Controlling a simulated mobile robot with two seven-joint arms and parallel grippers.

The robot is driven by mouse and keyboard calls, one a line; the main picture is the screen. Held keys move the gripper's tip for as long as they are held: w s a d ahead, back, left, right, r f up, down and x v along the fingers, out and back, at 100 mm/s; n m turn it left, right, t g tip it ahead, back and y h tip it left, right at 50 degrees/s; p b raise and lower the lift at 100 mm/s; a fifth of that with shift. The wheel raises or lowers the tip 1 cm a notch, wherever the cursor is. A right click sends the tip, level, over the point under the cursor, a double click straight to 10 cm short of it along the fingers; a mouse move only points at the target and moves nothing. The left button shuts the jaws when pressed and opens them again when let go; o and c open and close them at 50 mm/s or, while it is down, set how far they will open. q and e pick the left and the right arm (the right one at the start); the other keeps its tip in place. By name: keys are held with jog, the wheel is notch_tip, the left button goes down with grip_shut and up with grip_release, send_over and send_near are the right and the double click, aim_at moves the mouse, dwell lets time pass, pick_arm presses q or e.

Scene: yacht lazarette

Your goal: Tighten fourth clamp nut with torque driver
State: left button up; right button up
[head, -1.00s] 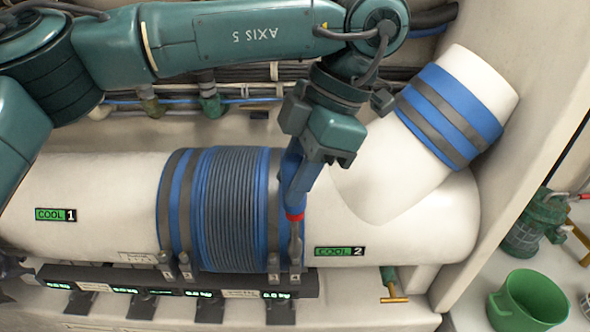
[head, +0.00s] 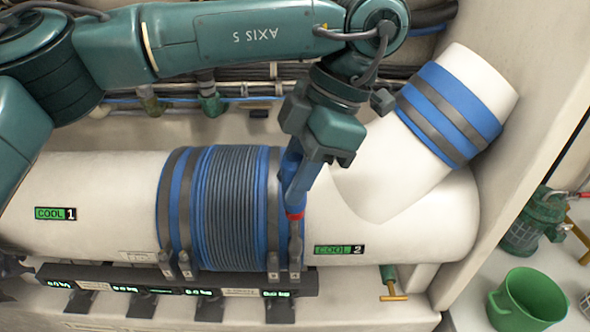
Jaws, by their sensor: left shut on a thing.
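My left gripper (head: 322,150) is shut on the blue torque driver (head: 298,185), which has a red ring near its lower end. The driver points down at the rightmost clamp (head: 297,240) on the ribbed blue hose (head: 225,205). Its tip is close to the nut end of that clamp, but I cannot tell whether it is seated on the nut. Another grey clamp (head: 272,240) lies just left of it. Two more clamps (head: 175,215) circle the hose's left end. My right gripper is not in view.
A display rail (head: 180,281) with green readouts runs below the hose. White pipes labelled COOL 1 (head: 90,200) and COOL 2 (head: 420,225) join the hose. A branch pipe (head: 485,85) rises at the right. A green mug (head: 530,298) and a lantern-like green object (head: 525,225) stand at far right.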

pick_arm(q)
jog(key=shift+f+b, duration=0.75)
jog(key=shift+f, duration=0.3)
jog(key=m+t, duration=0.1)
jog(key=m, duration=0.3)
jog(key=shift+t+b, duration=0.3)
jog(key=shift+m, duration=0.4)
jog(key=shift+f+m+t+b, duration=0.1)
jog(key=shift+m+t+b, duration=0.65)
jog(key=shift+m, duration=0.95)
